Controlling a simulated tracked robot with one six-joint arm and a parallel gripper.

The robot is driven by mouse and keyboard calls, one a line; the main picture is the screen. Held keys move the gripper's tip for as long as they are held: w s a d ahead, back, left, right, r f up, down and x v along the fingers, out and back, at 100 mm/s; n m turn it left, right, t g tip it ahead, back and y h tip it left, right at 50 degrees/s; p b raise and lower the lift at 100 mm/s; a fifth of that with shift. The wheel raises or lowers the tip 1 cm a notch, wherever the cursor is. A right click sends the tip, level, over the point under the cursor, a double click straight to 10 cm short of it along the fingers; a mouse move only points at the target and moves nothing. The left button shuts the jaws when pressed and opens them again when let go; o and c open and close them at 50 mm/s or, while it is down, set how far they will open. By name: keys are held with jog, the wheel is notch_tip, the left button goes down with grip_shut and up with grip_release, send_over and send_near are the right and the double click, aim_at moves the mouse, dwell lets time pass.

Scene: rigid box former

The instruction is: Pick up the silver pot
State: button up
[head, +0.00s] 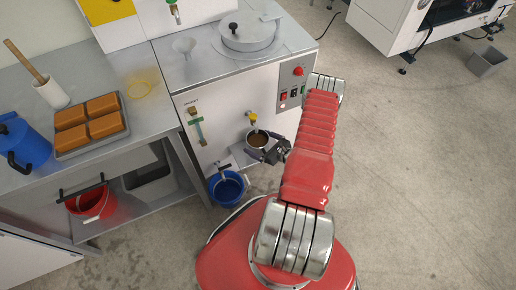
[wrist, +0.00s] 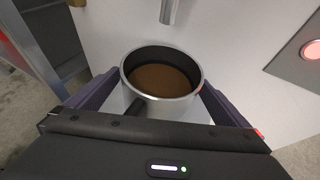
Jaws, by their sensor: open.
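The silver pot (head: 258,139) holds a brown liquid and stands on a small shelf at the front of the white machine, below a yellow-handled tap. It also shows in the wrist view (wrist: 162,82), upright, with a dark handle pointing toward my gripper. My gripper (head: 268,150) is open at the pot, and in the wrist view its dark fingers (wrist: 155,100) lie to the left and right of the pot. I cannot tell whether either finger touches the pot. The gripper body hides the pot's lower part and the end of its handle.
The tap spout (wrist: 169,12) hangs just above the pot's far rim. A blue bucket (head: 227,188) stands below left under another tap. The machine front (head: 225,120) is close behind the pot.

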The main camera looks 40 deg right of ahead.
aim_at(264, 149)
jog(key=shift+r, duration=0.1)
jog(key=c, duration=2.1)
jog(key=shift+r, duration=0.2)
jog(key=shift+s+r, duration=0.15)
jog(key=shift+r, duration=0.1)
jog(key=shift+s+a+r, duration=0.2)
jog(key=shift+s+r, duration=0.55)
jog(key=shift+r, duration=0.25)
jog(key=shift+s+a+r, duration=0.25)
jog(key=shift+s+r, duration=0.5)
jog(key=shift+r, duration=0.25)
jog(key=shift+s+a+r, duration=0.2)
jog(key=shift+s+r, duration=0.55)
jog(key=shift+r, duration=0.25)
jog(key=s+a, duration=0.4)
jog(key=s, duration=1)
jog(key=shift+a, duration=0.2)
jog(key=shift+s, duration=0.15)
